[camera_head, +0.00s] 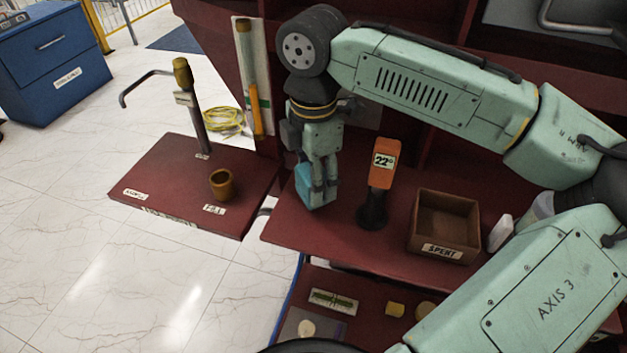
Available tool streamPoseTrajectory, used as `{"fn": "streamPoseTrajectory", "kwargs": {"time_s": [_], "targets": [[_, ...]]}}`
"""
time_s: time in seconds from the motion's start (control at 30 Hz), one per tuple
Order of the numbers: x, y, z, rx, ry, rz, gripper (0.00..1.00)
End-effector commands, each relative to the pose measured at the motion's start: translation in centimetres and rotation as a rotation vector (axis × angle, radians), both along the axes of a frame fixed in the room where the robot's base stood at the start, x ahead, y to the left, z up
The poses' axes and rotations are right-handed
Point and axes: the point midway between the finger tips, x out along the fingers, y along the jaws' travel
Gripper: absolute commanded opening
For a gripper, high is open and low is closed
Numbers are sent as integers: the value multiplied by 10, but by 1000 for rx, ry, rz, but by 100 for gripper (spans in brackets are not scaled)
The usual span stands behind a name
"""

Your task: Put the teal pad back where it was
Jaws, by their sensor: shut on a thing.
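The teal pad (303,184) is a small light blue-green block in the head view. It is at the left part of the dark red shelf (290,237), left of the orange tool. My gripper (318,190) points down and is shut on the teal pad. The fingers hide part of the pad. I cannot tell whether the pad's underside touches the shelf.
A brown open box (444,226) labelled SPENT is farther right. A lower red platform (150,185) on the left holds a brown cup (222,184) and a post (190,105).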

Motion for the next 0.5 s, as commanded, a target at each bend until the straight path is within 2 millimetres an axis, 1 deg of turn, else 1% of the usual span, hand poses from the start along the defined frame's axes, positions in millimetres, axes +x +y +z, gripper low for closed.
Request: {"fn": "streamPoseTrajectory", "kwargs": {"time_s": [0.03, 0.13, 0.47, 0.5], "targets": [[-1, 0, -7, -3, 1, 0, 27], [-1, 0, -15, -1, 0, 0, 27], [-1, 0, -18, 1, 0, 1, 27], [0, 0, -18, 0, -1, 1, 51]]}}
